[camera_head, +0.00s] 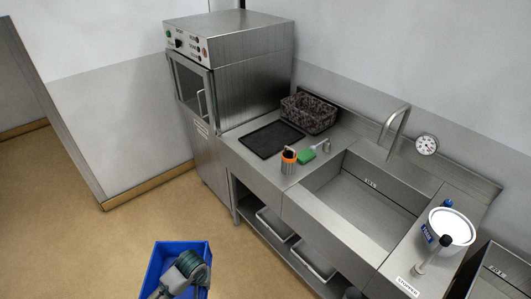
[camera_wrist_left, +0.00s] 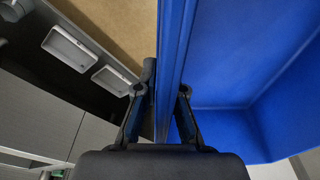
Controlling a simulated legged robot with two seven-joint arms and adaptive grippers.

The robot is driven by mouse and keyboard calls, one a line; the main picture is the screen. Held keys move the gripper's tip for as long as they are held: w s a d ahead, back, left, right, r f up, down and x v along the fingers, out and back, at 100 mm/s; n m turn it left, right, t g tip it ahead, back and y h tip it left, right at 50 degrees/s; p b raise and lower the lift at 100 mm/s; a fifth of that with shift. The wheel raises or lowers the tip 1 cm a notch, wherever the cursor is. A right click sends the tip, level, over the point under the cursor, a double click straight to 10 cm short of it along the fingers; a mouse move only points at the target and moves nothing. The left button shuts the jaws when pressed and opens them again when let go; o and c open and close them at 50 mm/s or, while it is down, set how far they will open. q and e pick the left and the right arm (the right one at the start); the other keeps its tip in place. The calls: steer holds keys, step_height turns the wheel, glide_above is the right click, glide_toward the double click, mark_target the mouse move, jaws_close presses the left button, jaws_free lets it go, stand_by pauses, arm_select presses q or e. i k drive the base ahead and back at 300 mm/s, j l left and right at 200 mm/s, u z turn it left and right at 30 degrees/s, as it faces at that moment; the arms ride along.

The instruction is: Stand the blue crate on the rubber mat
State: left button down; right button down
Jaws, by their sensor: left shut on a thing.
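The blue crate (camera_head: 164,256) is at the bottom of the head view, in front of the counter and over the floor. My left arm reaches across it there, and the fingertips are hard to make out. In the left wrist view my left gripper (camera_wrist_left: 162,92) is shut on a wall of the crate (camera_wrist_left: 225,80), one finger on each side of it. The black rubber mat (camera_head: 270,139) lies flat and bare on the steel counter, beside the hood machine. My right gripper is in neither view.
A dark patterned basket (camera_head: 325,118) stands behind the mat. The sink (camera_head: 355,195), tap (camera_head: 396,128) and white tub (camera_head: 455,226) are farther right. Grey trays (camera_head: 314,262) sit below the counter.

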mark_target(271, 137)
steer(key=i+j+z, duration=0.1)
steer(key=z, duration=0.4)
steer(key=j+z, duration=0.3)
steer(key=z, duration=0.15)
steer(key=i+j+z, duration=0.1)
steer(key=j+z, duration=0.15)
steer(key=z, duration=0.25)
steer(key=j+z, duration=0.15)
steer(key=j, duration=0.3)
steer(key=j+z, duration=0.1)
steer(key=j, duration=0.3)
steer(key=k+j+z, duration=0.15)
steer(key=j, duration=0.3)
steer(key=j+z, duration=0.1)
steer(key=j, duration=0.3)
steer(key=k+j+z, duration=0.15)
steer(key=j, duration=0.25)
steer(key=k+j+z, duration=0.1)
steer(key=j, duration=0.3)
